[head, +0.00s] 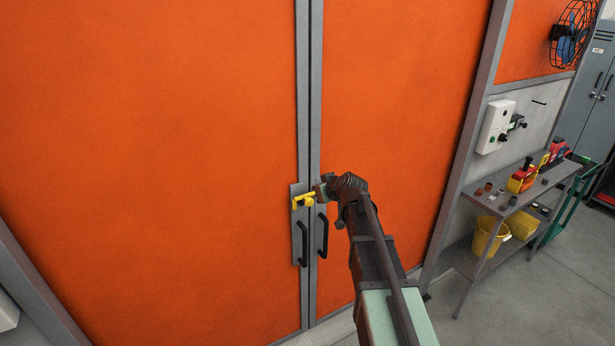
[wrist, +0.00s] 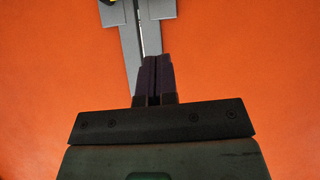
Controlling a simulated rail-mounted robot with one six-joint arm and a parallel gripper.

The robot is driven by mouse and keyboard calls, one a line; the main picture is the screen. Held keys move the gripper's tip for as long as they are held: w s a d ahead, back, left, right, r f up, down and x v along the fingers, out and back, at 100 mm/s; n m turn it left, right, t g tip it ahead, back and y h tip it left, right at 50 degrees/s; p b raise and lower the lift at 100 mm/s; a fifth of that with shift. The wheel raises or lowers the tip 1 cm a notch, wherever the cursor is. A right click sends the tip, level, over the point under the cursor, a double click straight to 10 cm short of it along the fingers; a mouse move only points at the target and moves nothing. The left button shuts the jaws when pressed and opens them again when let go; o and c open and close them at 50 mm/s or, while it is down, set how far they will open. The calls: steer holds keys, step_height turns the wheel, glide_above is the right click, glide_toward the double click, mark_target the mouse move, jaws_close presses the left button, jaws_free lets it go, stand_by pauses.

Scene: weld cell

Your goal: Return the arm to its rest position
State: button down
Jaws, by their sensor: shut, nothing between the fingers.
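My arm reaches up from the lower right in the head view toward the double orange doors. My gripper (head: 319,192) is at the door seam, beside the yellow latch (head: 304,201); I cannot tell whether it touches it. In the wrist view my gripper (wrist: 157,60) has its two dark fingers together with nothing between them, pointing at the grey door frame strip (wrist: 128,45). A bit of yellow shows at the top edge there. The orange door panels (head: 160,130) look closed.
Two black door handles, the left (head: 303,243) and the right (head: 322,235), hang below the latch. At right stands a grey shelf (head: 530,185) with tools and a yellow bucket (head: 489,237). A white control box (head: 495,126) and a fan (head: 572,35) are on the wall.

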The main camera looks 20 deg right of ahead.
steer(key=s+a+f+m+g+b, duration=0.1)
steer(key=s+a+f+g+b, duration=0.2)
steer(key=s+f+b, duration=0.3)
steer(key=s+a+f+m+g+h+b, duration=0.1)
steer(key=s+a+f+g+b, duration=0.3)
steer(key=s+f+b, duration=0.3)
steer(key=s+a+f+m+g+h+b, duration=0.1)
steer(key=s+a+f+g+b, duration=0.2)
steer(key=s+f+b, duration=0.4)
steer(key=s+f+g, duration=0.1)
steer(key=s+f, duration=0.7)
steer(key=s, duration=0.2)
steer(key=shift+a, duration=0.4)
steer(key=shift+f, duration=0.1)
